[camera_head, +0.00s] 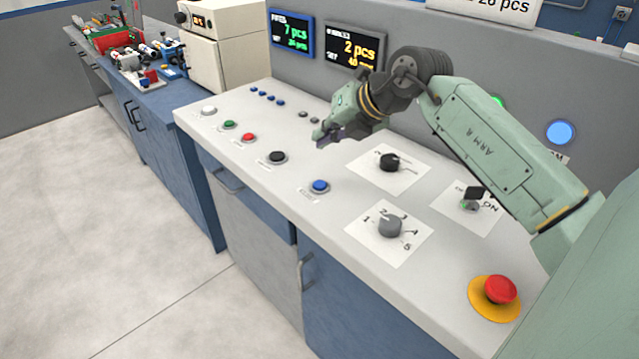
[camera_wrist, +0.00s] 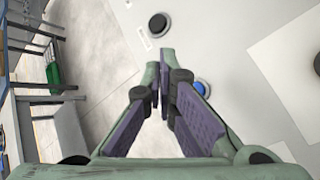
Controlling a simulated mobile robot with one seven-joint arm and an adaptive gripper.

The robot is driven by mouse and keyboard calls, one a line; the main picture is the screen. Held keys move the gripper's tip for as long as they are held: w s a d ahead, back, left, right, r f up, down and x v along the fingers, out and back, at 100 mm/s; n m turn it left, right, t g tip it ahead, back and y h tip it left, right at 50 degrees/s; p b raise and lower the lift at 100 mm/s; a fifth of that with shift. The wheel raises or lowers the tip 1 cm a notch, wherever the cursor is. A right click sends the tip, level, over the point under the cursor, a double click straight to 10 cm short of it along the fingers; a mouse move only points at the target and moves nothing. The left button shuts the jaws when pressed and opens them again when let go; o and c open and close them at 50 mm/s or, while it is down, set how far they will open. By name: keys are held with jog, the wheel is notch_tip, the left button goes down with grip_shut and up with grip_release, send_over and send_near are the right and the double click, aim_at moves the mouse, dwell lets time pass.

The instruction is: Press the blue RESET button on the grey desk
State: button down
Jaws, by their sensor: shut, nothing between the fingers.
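The blue button (camera_head: 320,186) sits near the front edge of the grey desk (camera_head: 335,213), with a small label below it that I cannot read. In the wrist view the blue button (camera_wrist: 201,87) shows partly behind the right finger. My gripper (camera_head: 322,138) is shut and empty. It hangs above the desk, behind the blue button in the head view and apart from it. In the wrist view my gripper's fingertips (camera_wrist: 163,85) meet just left of the blue button.
A row of white, green, red and black buttons (camera_head: 277,157) runs left of the blue one. A black knob (camera_head: 389,162), a grey dial (camera_head: 390,226), a switch (camera_head: 472,197) and a red emergency stop (camera_head: 501,289) stand to the right. Two displays (camera_head: 354,46) rise behind.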

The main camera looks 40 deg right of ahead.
jog(key=b, duration=0.4)
send_over(323, 182)
notch_tip(323, 182, down, 7)
jog(key=shift+f, duration=0.4)
jog(key=shift+f+b, duration=0.2)
jog(key=shift+b, duration=0.15)
dwell(0.6)
jog(key=shift+f+b, duration=0.25)
jog(key=shift+b, duration=0.2)
jog(key=shift+a+f+b, duration=0.1)
jog(key=shift+f+b, duration=0.25)
jog(key=shift+b, duration=0.1)
dwell(0.6)
jog(key=shift+r, duration=0.8)
jog(key=shift+r, duration=0.1)
